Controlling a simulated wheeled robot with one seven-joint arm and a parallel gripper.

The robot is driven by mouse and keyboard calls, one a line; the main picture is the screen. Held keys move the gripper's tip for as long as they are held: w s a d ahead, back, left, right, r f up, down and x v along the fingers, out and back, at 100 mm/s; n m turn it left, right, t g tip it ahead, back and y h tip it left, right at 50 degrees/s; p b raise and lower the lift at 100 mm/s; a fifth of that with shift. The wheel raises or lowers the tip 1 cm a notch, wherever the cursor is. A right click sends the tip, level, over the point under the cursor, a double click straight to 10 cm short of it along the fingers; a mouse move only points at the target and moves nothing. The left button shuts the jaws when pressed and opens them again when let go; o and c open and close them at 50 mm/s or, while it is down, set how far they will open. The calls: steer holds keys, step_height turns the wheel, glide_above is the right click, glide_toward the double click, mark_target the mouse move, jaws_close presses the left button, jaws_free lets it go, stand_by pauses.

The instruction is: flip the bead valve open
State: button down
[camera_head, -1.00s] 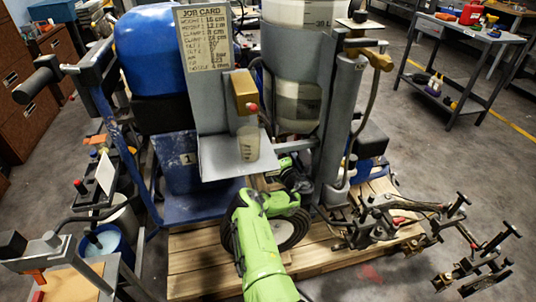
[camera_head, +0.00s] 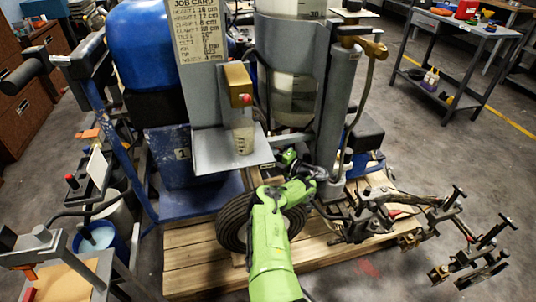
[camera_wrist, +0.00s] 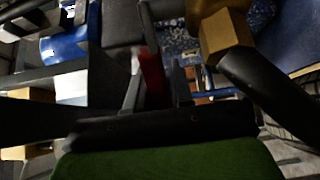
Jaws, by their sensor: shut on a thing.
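In the wrist view a red lever-like piece (camera_wrist: 151,72) stands between the fingers of my gripper (camera_wrist: 156,80), which is shut on it. A brass-coloured block (camera_wrist: 226,36) with a thick black hose sits to its right, apart from the fingers. In the head view my gripper (camera_head: 312,172) reaches in low at the machine, below the clear hopper (camera_head: 294,98) and beside the grey upright column. My arm hides much of that spot, so the valve body cannot be made out there, nor whether the lever is turned.
Metal spray arms (camera_head: 375,220) stick out at the right.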

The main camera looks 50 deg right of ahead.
steer(key=c, duration=1.1)
jaws_free()
